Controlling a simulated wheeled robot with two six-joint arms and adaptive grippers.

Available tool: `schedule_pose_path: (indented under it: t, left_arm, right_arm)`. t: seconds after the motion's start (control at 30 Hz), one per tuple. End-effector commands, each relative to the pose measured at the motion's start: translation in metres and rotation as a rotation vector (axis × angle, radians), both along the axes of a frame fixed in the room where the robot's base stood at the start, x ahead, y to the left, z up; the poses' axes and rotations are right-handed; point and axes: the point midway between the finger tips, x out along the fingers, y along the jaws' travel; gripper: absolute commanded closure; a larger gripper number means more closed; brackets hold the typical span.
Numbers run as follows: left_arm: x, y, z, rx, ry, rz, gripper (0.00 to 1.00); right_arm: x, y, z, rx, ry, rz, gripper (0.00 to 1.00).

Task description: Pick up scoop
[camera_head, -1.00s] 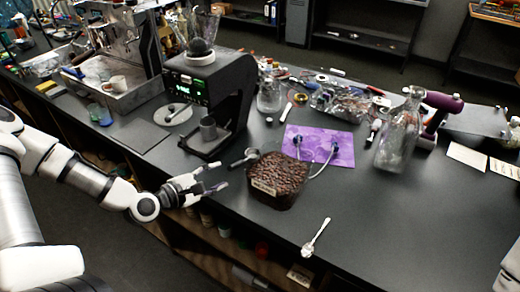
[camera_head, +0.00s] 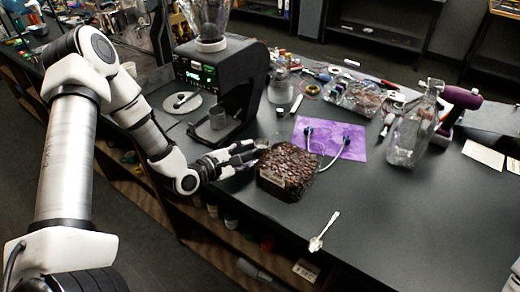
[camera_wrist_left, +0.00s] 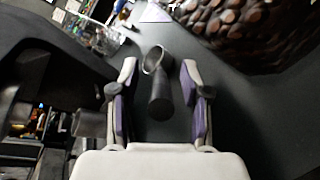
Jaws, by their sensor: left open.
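The scoop (camera_wrist_left: 158,92) is dark, with a round metal-rimmed bowl and a thick black handle. In the left wrist view it lies between the two spread fingers of my left gripper (camera_wrist_left: 158,95), with gaps on both sides. In the head view my left gripper (camera_head: 250,153) is low over the counter, just left of the tub of coffee beans (camera_head: 287,172). It is open, and its fingers largely hide the scoop there. My right gripper does not show.
The black grinder (camera_head: 235,85) with a metal cup (camera_head: 218,118) stands behind my left gripper. A silver spoon (camera_head: 323,232) lies near the front edge. The front right counter is mostly clear.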

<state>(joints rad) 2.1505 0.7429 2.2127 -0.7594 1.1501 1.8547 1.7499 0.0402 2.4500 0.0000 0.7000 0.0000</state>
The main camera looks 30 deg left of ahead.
Motion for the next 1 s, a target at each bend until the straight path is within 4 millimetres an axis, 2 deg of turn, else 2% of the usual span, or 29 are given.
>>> schedule_pose_path:
  t: [0.07, 0.1, 0.2, 0.67, 0.77, 0.9, 1.0]
  left_arm:
    - [0.0, 0.0, 0.0, 0.0, 0.0, 0.0, 0.53]
    - [0.0, 0.0, 0.0, 0.0, 0.0, 0.0, 0.68]
    - [0.0, 0.0, 0.0, 0.0, 0.0, 0.0, 1.0]
    - [0.0, 0.0, 0.003, 0.0, -0.001, 0.001, 1.0]
    - [0.0, 0.001, 0.011, -0.001, -0.003, 0.001, 1.0]
    - [0.0, 0.0, 0.038, -0.005, -0.007, 0.001, 1.0]
    - [-0.019, 0.011, 0.04, -0.012, 0.001, 0.011, 1.0]
  right_arm:
    - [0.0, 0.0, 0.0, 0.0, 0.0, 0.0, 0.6]
    - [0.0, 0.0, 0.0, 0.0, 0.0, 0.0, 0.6]
    - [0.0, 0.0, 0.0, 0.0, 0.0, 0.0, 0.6]
    - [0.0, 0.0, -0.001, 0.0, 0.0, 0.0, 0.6]
    - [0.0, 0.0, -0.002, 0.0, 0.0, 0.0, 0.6]
    - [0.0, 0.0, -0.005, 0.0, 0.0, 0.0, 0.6]
    - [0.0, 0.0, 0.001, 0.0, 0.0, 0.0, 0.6]
